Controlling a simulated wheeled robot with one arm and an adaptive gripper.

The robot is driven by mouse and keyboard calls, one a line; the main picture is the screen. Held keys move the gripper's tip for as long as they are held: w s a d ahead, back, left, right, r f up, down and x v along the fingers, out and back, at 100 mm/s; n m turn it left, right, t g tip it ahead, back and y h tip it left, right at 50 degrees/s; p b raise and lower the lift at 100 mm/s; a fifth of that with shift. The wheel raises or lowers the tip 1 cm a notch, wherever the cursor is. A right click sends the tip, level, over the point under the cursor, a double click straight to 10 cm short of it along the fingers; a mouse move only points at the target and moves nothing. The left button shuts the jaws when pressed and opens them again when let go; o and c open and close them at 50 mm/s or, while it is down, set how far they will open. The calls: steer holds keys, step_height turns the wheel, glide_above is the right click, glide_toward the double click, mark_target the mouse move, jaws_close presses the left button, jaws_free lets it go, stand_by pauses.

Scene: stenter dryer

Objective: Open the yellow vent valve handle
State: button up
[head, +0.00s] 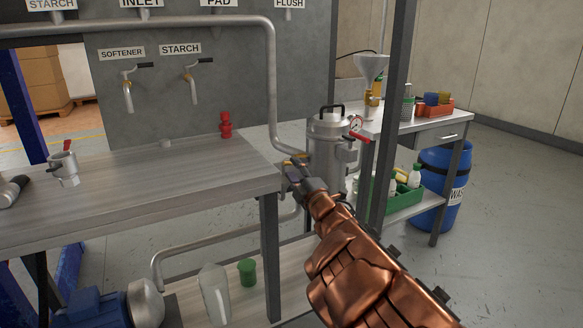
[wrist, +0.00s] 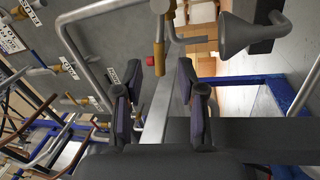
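My gripper (head: 291,172) reaches in front of the grey pipe beside the steel canister (head: 326,150). The wrist view shows its two dark fingers (wrist: 155,85) apart, with nothing held between them. A small yellow-brass part (head: 299,158) shows just behind the fingertips in the head view, partly hidden by them; I cannot tell for sure that it is the vent valve handle. In the wrist view, a pipe with a yellow-brass fitting (wrist: 159,55) and a short side piece stands beyond the fingertips, apart from them.
The metal table (head: 150,190) is to the left, with a red fitting (head: 225,125) and a red-handled valve (head: 64,163) on it. A dark upright post (head: 388,120) stands close right of my gripper. A side bench (head: 425,122) and blue barrel (head: 446,175) are beyond.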

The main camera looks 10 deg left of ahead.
steer(key=v, duration=0.8)
steer(key=shift+s, duration=0.1)
stand_by(0.3)
